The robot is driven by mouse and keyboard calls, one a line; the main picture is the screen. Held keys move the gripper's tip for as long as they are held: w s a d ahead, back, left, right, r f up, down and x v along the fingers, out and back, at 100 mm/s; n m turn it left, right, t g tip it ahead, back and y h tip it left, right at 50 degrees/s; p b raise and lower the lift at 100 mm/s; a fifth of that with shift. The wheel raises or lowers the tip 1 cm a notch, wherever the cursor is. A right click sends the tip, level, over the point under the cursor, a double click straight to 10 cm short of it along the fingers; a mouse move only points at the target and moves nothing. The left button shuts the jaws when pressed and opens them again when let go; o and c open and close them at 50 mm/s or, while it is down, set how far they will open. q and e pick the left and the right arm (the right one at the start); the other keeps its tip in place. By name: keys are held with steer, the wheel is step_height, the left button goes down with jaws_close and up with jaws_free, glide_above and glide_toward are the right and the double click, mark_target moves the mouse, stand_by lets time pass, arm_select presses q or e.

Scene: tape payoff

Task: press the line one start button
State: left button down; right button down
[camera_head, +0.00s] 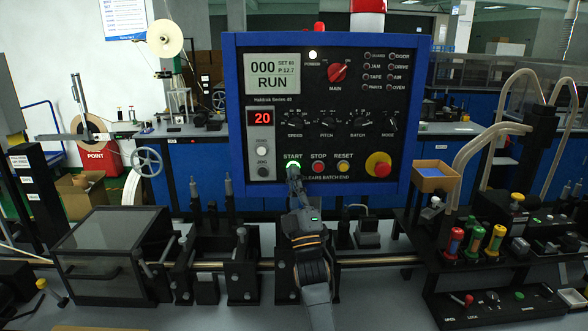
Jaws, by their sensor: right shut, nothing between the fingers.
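The start button (293,160) is a green lit button under the word START, low on the dark control panel with a blue frame (232,110). My right gripper (294,175) is shut and empty. Its fingertips lie over the lower edge of the start button; I cannot tell whether they touch it. The panel's screen (272,73) reads 000 and RUN. The red stop button (318,168) and yellow reset button (343,167) are to the right of the start button. My left gripper is not in view.
A large red knob on a yellow base (378,164) is at the panel's lower right. Below the panel are black machine stands and a long rod (380,261). A dark box with a clear lid (108,230) stands left. Several coloured-top fittings (474,240) stand right.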

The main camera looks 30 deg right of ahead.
steer(key=s+a+p, duration=0.2)
steer(key=s+a, duration=0.1)
steer(key=s, duration=0.2)
stand_by(0.6)
stand_by(0.6)
